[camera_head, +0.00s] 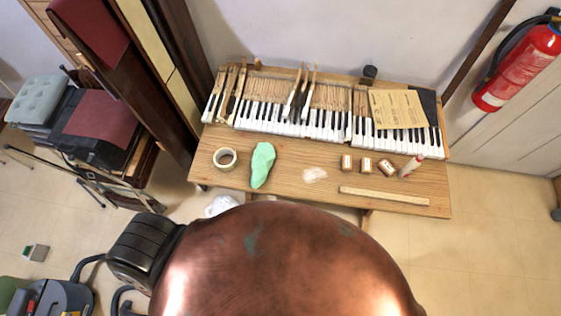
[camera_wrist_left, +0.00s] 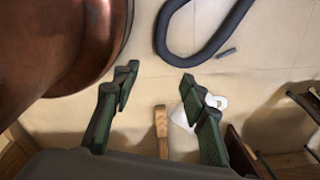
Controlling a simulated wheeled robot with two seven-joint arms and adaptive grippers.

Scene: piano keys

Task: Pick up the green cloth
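The green cloth (camera_head: 262,164) lies crumpled on the wooden bench (camera_head: 230,178) in the head view, right of a tape roll and in front of the piano keys. My left gripper (camera_wrist_left: 158,88) shows in the left wrist view with its two dark green fingers wide apart and nothing between them. It points toward the floor, and the cloth is not in that view. Neither gripper shows in the head view. My right gripper is not seen.
The tape roll (camera_head: 225,159), small boxes (camera_head: 366,166), a white bottle (camera_head: 411,166) and a wooden strip (camera_head: 384,195) lie on the bench. Piano keys (camera_head: 290,121) run behind. A black hose (camera_wrist_left: 214,50) lies on the floor. A large copper-coloured surface fills the near foreground.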

